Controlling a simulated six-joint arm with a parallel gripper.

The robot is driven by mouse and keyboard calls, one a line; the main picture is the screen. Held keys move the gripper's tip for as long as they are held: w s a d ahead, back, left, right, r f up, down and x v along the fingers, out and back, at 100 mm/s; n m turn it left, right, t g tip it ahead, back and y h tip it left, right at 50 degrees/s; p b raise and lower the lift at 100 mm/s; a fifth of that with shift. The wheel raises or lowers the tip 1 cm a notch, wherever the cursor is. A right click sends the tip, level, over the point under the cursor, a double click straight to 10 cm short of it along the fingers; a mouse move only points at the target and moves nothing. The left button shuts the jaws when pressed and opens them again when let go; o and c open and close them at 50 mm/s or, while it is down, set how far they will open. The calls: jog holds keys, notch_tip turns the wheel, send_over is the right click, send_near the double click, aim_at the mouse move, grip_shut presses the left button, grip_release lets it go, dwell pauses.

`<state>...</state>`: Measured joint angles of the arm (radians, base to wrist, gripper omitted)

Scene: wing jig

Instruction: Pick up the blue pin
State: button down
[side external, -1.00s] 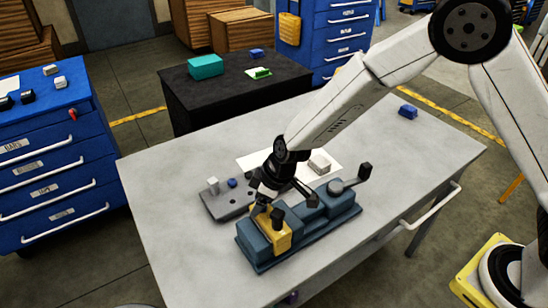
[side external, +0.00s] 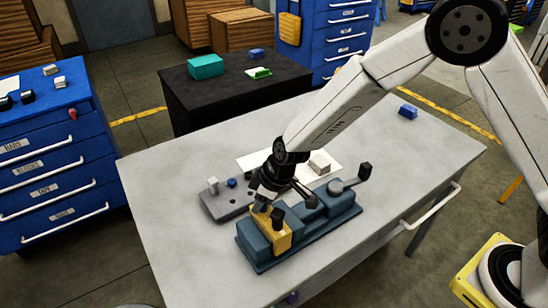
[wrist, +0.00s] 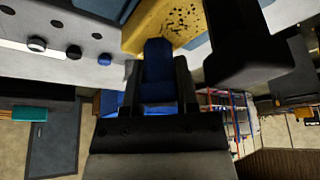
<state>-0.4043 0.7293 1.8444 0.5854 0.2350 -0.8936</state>
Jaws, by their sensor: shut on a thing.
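My gripper (side external: 260,205) points down beside the yellow block. In the wrist view its jaws (wrist: 158,80) are shut on a blue pin (wrist: 158,62), which stands out between the two fingers toward the yellow block. In the side view the fingers hide this pin. The yellow block (side external: 271,232) sits in a blue-grey jig (side external: 258,244); its face with small dark holes shows in the wrist view (wrist: 168,22). I cannot tell whether the pin touches the block. Another small blue piece (side external: 232,183) stands on the grey plate (side external: 220,205), also in the wrist view (wrist: 104,58).
A black clamp (side external: 278,214) stands at the yellow block, close to my gripper in the wrist view (wrist: 250,40). A lever with a black knob (side external: 365,170) rises at the jig's right end. A pale peg (side external: 213,186) stands on the grey plate. The table's left side is clear.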

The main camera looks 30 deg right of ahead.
jog(key=shift+r, duration=0.15)
jog(key=shift+r, duration=0.95)
jog(key=s+d+r, duration=0.5)
jog(key=s+r, duration=0.5)
jog(key=s, duration=0.3)
jog(key=shift+r, duration=0.35)
jog(key=shift+w, duration=0.1)
